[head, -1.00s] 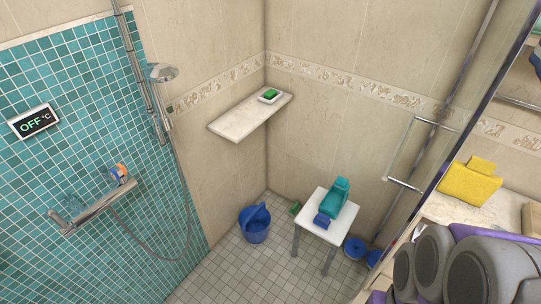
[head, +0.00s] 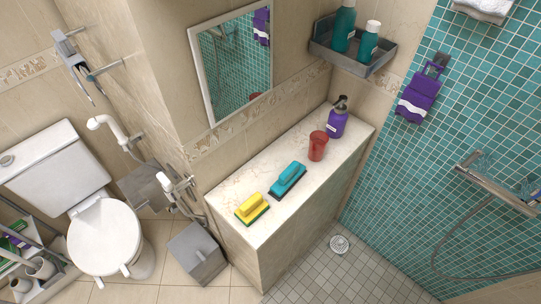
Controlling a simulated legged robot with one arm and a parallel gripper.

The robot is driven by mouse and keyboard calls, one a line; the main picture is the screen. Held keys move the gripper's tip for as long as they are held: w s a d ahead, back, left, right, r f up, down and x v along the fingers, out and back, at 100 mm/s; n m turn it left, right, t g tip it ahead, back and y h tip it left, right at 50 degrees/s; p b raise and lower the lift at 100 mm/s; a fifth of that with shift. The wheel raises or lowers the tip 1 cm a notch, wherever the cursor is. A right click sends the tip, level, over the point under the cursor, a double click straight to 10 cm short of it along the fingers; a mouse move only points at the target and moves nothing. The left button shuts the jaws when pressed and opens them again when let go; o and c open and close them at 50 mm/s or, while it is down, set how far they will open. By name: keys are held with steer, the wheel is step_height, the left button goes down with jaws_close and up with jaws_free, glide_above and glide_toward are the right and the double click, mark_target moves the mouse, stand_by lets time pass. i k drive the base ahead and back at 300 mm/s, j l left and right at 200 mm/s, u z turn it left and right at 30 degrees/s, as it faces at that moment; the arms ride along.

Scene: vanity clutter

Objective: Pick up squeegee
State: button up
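I cannot make out a squeegee for certain in the head view. A teal handled block with a dark base (head: 288,179) lies on the pale stone ledge (head: 236,196); I cannot tell whether it is a brush or a squeegee. A purple item with a white label (head: 417,97) hangs from a hook on the teal tiled wall; its kind is unclear. My gripper is not in view.
A yellow-and-green scrubber (head: 252,208), a red cup (head: 318,146) and a purple pump bottle (head: 337,119) share the ledge. A toilet (head: 105,236) and grey bin (head: 197,255) stand left. Grey tiled floor (head: 345,275) is clear.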

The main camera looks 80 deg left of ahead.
mark_target(293, 174)
steer(key=u, duration=2.8)
steer(key=i+l+z, duration=0.2)
steer(key=i+l, duration=0.2)
steer(key=l, duration=0.15)
